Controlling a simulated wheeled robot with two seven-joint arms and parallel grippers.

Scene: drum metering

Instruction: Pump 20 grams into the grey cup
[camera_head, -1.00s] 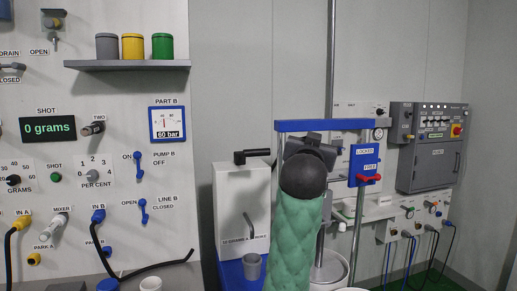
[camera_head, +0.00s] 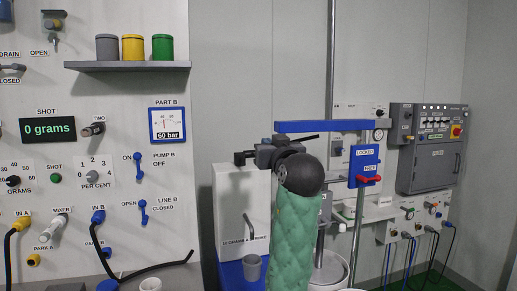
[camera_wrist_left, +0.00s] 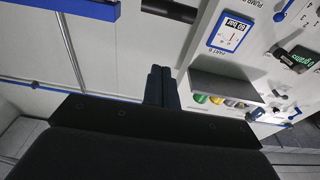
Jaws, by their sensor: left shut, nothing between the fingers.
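The white pump box (camera_head: 238,195) stands on a blue base (camera_head: 230,272); its label reads in part "10 grams a stroke". A black handle (camera_head: 239,158) sticks out at its top. The grey cup (camera_head: 252,266) stands upright on the blue base in front of the box. My left gripper (camera_head: 262,153) is at the top right of the box, by the handle, and hides part of it. In the left wrist view its fingers (camera_wrist_left: 161,88) are together and empty, with a black bar (camera_wrist_left: 168,10) beyond and apart from them in the picture. My right gripper is out of view.
A shelf (camera_head: 127,66) bears a grey, a yellow and a green container. The shot display (camera_head: 48,128) reads 0 grams.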

